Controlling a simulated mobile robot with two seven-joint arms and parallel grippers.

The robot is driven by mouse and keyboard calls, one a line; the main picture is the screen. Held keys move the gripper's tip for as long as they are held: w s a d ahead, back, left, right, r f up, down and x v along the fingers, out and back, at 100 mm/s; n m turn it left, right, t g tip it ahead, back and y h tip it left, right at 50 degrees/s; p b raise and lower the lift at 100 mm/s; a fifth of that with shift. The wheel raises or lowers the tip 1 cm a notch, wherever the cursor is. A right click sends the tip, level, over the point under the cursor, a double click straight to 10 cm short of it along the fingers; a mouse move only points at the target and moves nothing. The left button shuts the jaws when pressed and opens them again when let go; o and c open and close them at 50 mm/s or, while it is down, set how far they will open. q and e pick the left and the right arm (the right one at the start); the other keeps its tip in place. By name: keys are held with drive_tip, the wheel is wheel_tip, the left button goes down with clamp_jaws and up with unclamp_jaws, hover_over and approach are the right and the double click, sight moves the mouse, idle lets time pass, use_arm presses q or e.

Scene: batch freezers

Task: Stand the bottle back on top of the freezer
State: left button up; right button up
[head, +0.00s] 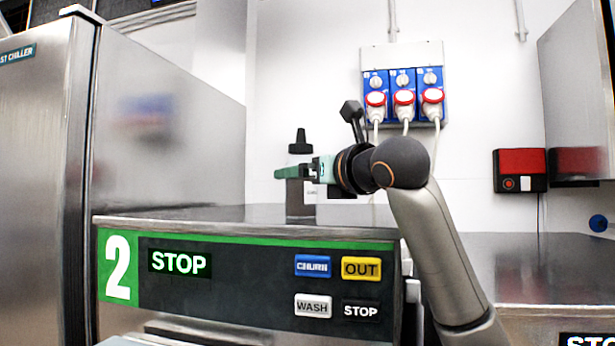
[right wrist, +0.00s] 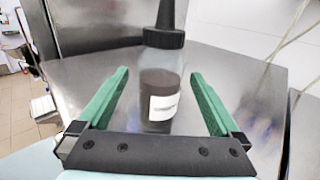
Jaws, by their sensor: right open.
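The bottle (head: 302,200) stands upright on the steel top of the freezer (head: 250,292), near the middle of that top. It has a black pointed cap, a dark lower part and a white label. My right gripper (head: 292,172) is at the bottle, reaching in from the right, and hides part of its middle. In the right wrist view the bottle (right wrist: 160,85) stands between the two green fingers of my right gripper (right wrist: 158,100), with a gap on each side. The fingers are open. My left gripper is not in view.
A tall steel chiller (head: 40,180) stands at the left beside the freezer. Another steel top (head: 540,262) lies to the right. Blue and red sockets (head: 403,95) and a red and black box (head: 520,170) are on the wall behind. Free steel surface surrounds the bottle.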

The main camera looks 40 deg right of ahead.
drive_tip(key=s, duration=0.4)
drive_tip(key=s+b, duration=0.1)
drive_tip(key=s, duration=0.3)
drive_tip(key=s+a+b, duration=0.1)
drive_tip(key=s, duration=0.3)
